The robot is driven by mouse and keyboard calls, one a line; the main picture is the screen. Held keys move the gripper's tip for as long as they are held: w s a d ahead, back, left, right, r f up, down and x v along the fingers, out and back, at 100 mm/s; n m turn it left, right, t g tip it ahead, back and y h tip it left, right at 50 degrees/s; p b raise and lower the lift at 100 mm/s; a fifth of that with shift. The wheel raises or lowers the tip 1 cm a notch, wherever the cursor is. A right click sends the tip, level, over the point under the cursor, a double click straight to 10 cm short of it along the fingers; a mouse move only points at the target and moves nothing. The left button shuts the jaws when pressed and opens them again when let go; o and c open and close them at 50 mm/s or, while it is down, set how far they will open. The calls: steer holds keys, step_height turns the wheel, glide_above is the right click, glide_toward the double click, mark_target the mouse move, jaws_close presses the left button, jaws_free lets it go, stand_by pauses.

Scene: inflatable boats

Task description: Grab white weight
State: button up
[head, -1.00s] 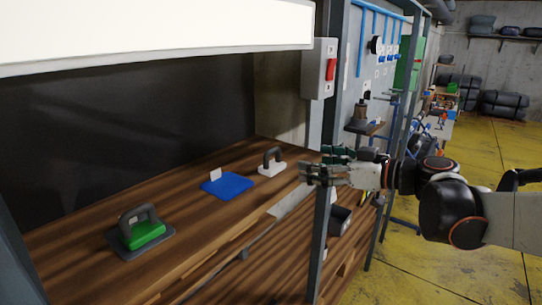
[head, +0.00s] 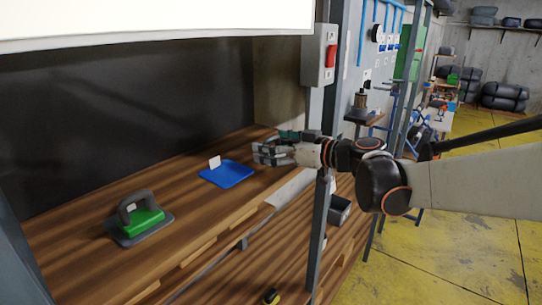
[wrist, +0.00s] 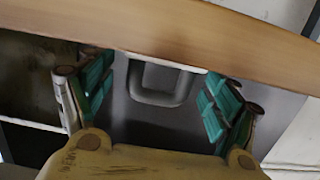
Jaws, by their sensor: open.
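The white weight cannot be made out now in the head view; my gripper covers the spot on the wooden workbench (head: 95,262) where it stood. My gripper (head: 264,152) is over the right part of the bench, its fingers pointing left. In the wrist view its two teal-padded fingers (wrist: 155,100) are spread apart with nothing held between them. Between and beyond them shows a grey surface with a U-shaped grey form (wrist: 163,82); I cannot tell what it is.
A green weight (head: 146,220) with a dark handle sits on a grey base at the left. A blue mat (head: 228,175) with a white card lies left of my gripper. A dark post (head: 320,235) stands close under my arm. A wooden edge (wrist: 160,32) crosses the wrist view.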

steer(key=shift+w+a, duration=0.3)
steer(key=shift+s+d, duration=0.1)
steer(key=shift+s, duration=0.05)
steer(key=c, duration=1.5)
steer(key=shift+r, duration=0.1)
